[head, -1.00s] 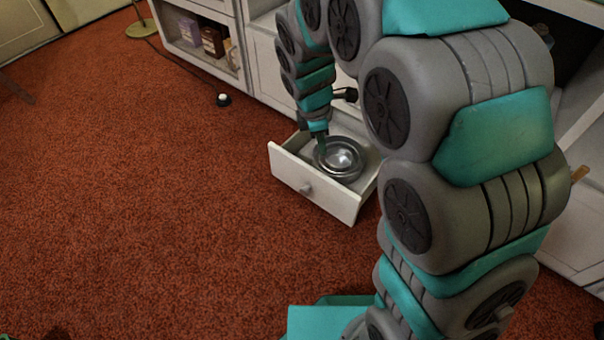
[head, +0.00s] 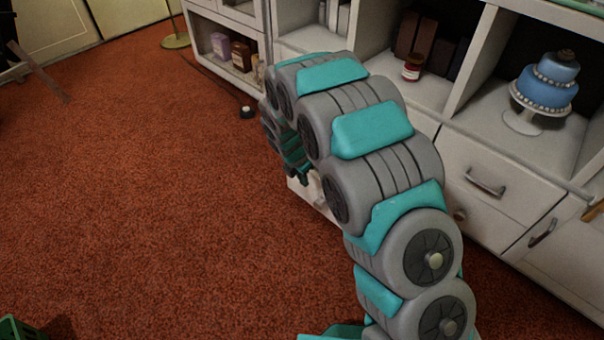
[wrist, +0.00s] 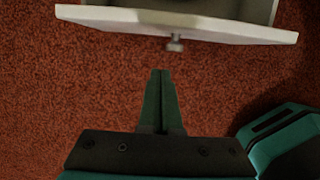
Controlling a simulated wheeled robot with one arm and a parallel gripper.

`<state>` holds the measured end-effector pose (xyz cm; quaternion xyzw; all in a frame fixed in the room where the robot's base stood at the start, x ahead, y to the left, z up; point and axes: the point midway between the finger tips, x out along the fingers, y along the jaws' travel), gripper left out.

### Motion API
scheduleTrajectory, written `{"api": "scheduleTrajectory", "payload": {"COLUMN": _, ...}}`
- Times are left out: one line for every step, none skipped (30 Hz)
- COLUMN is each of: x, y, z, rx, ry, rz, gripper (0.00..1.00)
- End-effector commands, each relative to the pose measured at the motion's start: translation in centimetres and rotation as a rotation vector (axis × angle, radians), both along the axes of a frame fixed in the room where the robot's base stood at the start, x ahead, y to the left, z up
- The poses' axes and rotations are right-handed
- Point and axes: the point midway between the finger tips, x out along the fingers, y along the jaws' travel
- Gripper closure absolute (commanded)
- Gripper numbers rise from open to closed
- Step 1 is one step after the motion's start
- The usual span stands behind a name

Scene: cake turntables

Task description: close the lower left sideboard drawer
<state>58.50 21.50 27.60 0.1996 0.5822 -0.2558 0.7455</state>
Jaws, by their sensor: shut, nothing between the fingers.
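The lower left sideboard drawer (head: 302,192) stands open, a small white corner of it showing below my arm in the head view. In the wrist view its white front panel (wrist: 225,29) crosses the top of the picture, with a small knob (wrist: 175,45) and a strip of grey interior behind it. My gripper (wrist: 160,72) is shut and empty, outside the drawer in front of its panel. The fingertips point toward the panel, slightly left of the knob, with a gap between. In the head view my arm hides the gripper and most of the drawer.
The white sideboard has other drawers, one with a bar handle (head: 485,182). A blue cake (head: 546,84) on a white stand and a red-labelled jar (head: 413,67) sit in its shelves. The red carpet (head: 150,220) at left is clear.

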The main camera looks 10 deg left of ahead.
Motion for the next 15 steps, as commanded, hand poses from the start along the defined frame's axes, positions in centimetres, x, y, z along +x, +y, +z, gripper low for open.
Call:
{"api": "scheduleTrajectory", "payload": {"x": 0.1, "y": -0.3, "z": -1.2, "rx": -0.003, "ry": 0.002, "rz": -0.001, "gripper": 1.0}}
{"api": "scheduleTrajectory", "payload": {"x": 0.2, "y": -0.4, "z": -1.8, "rx": -0.002, "ry": 0.003, "rz": -0.001, "gripper": 1.0}}
{"api": "scheduleTrajectory", "payload": {"x": 0.4, "y": -0.5, "z": -2.5, "rx": -0.003, "ry": 0.004, "rz": -0.002, "gripper": 1.0}}
{"api": "scheduleTrajectory", "payload": {"x": 0.5, "y": -0.6, "z": -3.1, "rx": -0.003, "ry": 0.004, "rz": -0.002, "gripper": 1.0}}
{"api": "scheduleTrajectory", "payload": {"x": 0.6, "y": -0.7, "z": -3.7, "rx": -0.002, "ry": 0.003, "rz": -0.003, "gripper": 1.0}}
{"api": "scheduleTrajectory", "payload": {"x": 0.7, "y": -0.7, "z": -4.4, "rx": -0.001, "ry": 0.003, "rz": -0.003, "gripper": 1.0}}
{"api": "scheduleTrajectory", "payload": {"x": 1.3, "y": -1.1, "z": -4.0, "rx": 0.001, "ry": 0.0, "rz": -0.004, "gripper": 1.0}}
{"api": "scheduleTrajectory", "payload": {"x": 1.7, "y": -1.4, "z": -3.9, "rx": 0.002, "ry": 0.0, "rz": -0.006, "gripper": 1.0}}
{"api": "scheduleTrajectory", "payload": {"x": 2.2, "y": -1.8, "z": -3.9, "rx": 0.001, "ry": 0.001, "rz": -0.005, "gripper": 1.0}}
{"api": "scheduleTrajectory", "payload": {"x": 2.4, "y": -2.0, "z": -3.9, "rx": 0.0, "ry": 0.001, "rz": -0.004, "gripper": 1.0}}
{"api": "scheduleTrajectory", "payload": {"x": 2.7, "y": -2.2, "z": -3.9, "rx": 0.0, "ry": 0.001, "rz": -0.004, "gripper": 1.0}}
{"api": "scheduleTrajectory", "payload": {"x": 3.0, "y": -2.5, "z": -3.8, "rx": 0.0, "ry": 0.002, "rz": -0.003, "gripper": 1.0}}
{"api": "scheduleTrajectory", "payload": {"x": 3.2, "y": -2.6, "z": -3.8, "rx": -0.001, "ry": 0.001, "rz": -0.003, "gripper": 1.0}}
{"api": "scheduleTrajectory", "payload": {"x": 3.4, "y": -2.7, "z": -3.8, "rx": 0.0, "ry": 0.0, "rz": -0.002, "gripper": 1.0}}
{"api": "scheduleTrajectory", "payload": {"x": 3.6, "y": -2.9, "z": -3.8, "rx": 0.0, "ry": 0.0, "rz": -0.002, "gripper": 1.0}}
